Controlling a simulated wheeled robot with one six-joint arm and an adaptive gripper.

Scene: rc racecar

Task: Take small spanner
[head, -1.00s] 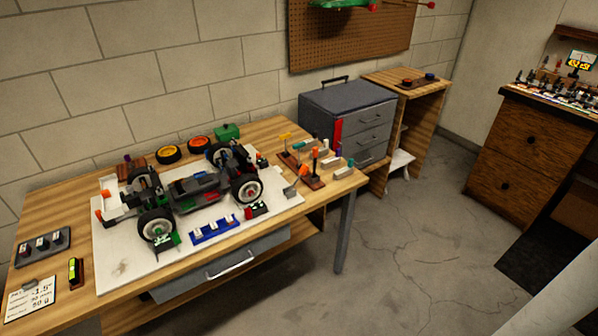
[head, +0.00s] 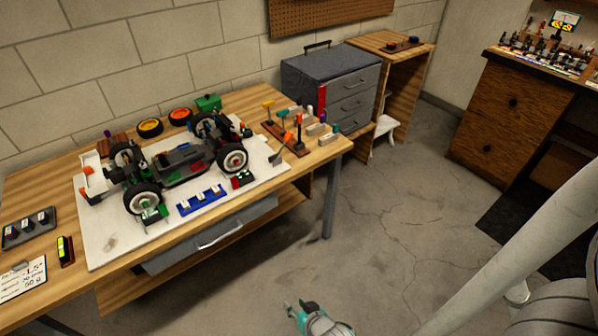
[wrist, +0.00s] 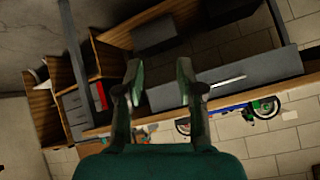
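I cannot make out a small spanner for certain in either view. Several small tools with coloured handles stand in a dark wooden rack (head: 287,139) at the table's right end, too small to tell apart. My gripper (wrist: 160,82) is open and empty in the wrist view, its two fingers apart. In the head view only part of its teal body shows at the bottom edge, in front of the table and away from the rack. The RC car (head: 175,165) stands on a white board (head: 110,243).
The wooden table (head: 72,185) has a grey drawer (head: 212,236) beneath it. A grey drawer cabinet (head: 345,95) stands behind its right end. A wooden shelf (head: 415,75) stands beyond. Small light blocks (head: 328,139) lie beside the rack. The floor (head: 390,220) right of the table is clear.

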